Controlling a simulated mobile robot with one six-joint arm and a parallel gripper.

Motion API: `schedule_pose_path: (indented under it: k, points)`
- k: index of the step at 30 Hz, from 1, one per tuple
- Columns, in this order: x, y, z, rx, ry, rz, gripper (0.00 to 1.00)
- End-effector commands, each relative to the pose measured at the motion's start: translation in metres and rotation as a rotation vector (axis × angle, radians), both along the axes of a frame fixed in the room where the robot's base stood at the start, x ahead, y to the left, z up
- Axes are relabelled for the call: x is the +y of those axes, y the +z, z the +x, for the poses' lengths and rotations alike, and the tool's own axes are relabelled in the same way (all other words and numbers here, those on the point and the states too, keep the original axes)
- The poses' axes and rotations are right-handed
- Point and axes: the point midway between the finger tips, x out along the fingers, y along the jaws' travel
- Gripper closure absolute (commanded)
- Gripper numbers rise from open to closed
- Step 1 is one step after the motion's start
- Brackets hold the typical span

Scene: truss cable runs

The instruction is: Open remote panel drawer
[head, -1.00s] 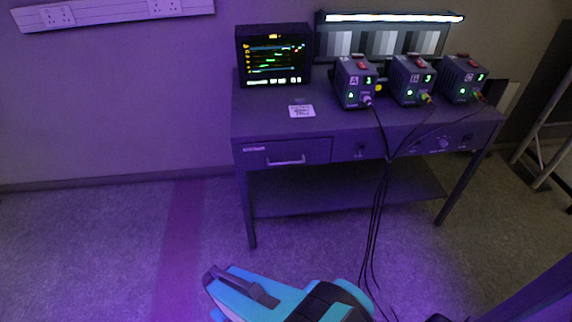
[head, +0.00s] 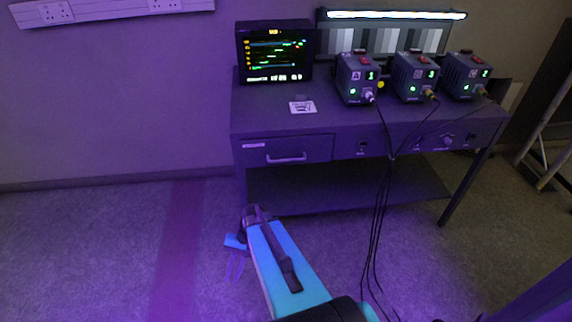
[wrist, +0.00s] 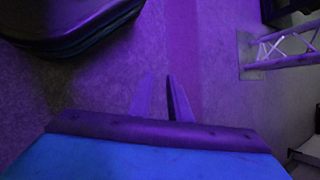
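The panel drawer (head: 262,147) is at the left of the desk front, with a bar handle (head: 286,158) and a small pale label. It looks shut, its front flush with the desk. My gripper (head: 236,264) is in front of and below the drawer, apart from it, with its fingers hanging toward the floor. In the wrist view its two fingers (wrist: 160,97) stand apart with only floor between them. The drawer and handle do not show in the wrist view.
The desk (head: 340,117) carries a monitor (head: 275,52), three dark units (head: 358,78) and a white card (head: 302,107). Black cables (head: 378,215) hang from the units to the floor, right of my arm. A metal truss (head: 545,150) stands at far right. Floor to the left is clear.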

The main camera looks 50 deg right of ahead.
Motion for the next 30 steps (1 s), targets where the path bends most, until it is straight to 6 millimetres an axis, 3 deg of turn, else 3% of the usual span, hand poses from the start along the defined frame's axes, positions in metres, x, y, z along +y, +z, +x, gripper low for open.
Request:
schedule_pose_path:
  k: [6, 16, 23, 30]
  points:
    - [-0.058, 0.025, 0.035, -0.060, -0.194, 0.094, 0.83]
    - [-0.158, 0.081, 0.065, -0.179, -0.450, 0.234, 0.83]
    - [-0.237, 0.127, 0.065, -0.281, -0.604, 0.324, 0.83]
    - [-0.318, 0.179, 0.046, -0.398, -0.736, 0.404, 0.83]
